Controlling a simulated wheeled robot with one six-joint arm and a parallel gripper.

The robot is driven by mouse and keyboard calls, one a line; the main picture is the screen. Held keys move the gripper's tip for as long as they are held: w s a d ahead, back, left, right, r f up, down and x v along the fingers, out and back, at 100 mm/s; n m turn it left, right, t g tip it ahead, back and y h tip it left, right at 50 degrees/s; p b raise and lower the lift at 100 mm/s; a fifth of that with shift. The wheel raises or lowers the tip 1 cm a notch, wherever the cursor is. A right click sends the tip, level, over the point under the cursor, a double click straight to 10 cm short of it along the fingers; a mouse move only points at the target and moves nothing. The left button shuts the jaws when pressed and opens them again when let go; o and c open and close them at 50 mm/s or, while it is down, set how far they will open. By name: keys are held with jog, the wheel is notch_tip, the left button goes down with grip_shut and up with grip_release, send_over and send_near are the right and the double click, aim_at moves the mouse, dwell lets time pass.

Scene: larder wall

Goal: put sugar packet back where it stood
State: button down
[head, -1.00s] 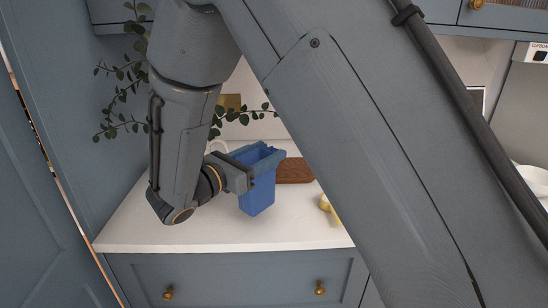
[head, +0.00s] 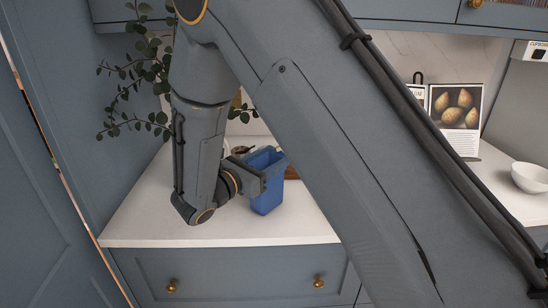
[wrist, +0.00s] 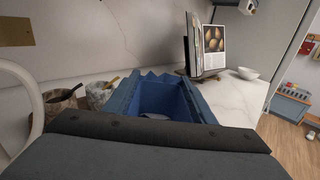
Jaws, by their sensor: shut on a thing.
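The sugar packet (head: 266,199) is blue, upright and open at the top. My gripper (head: 269,172) is shut on its upper part, over the white counter (head: 235,230). In the wrist view the packet (wrist: 165,97) is seen from above between the fingers of my gripper (wrist: 163,100), with a pale patch inside it. I cannot tell whether its base touches the counter. My arm hides part of the counter to the right of the packet.
A brown wooden board (head: 291,173) is partly hidden behind the packet. A cookbook (head: 456,118) on a stand and a white bowl (head: 530,177) are on the right. A plant (head: 150,85) hangs at left. Two small pots (wrist: 62,104) (wrist: 100,94) show in the wrist view.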

jog(key=shift+f, duration=0.15)
jog(key=c, duration=0.8)
grip_release()
jog(key=shift+r, duration=0.2)
jog(key=b+v, duration=0.2)
jog(key=v, duration=1)
jog(key=shift+b, duration=0.4)
jog(key=shift+s, duration=0.1)
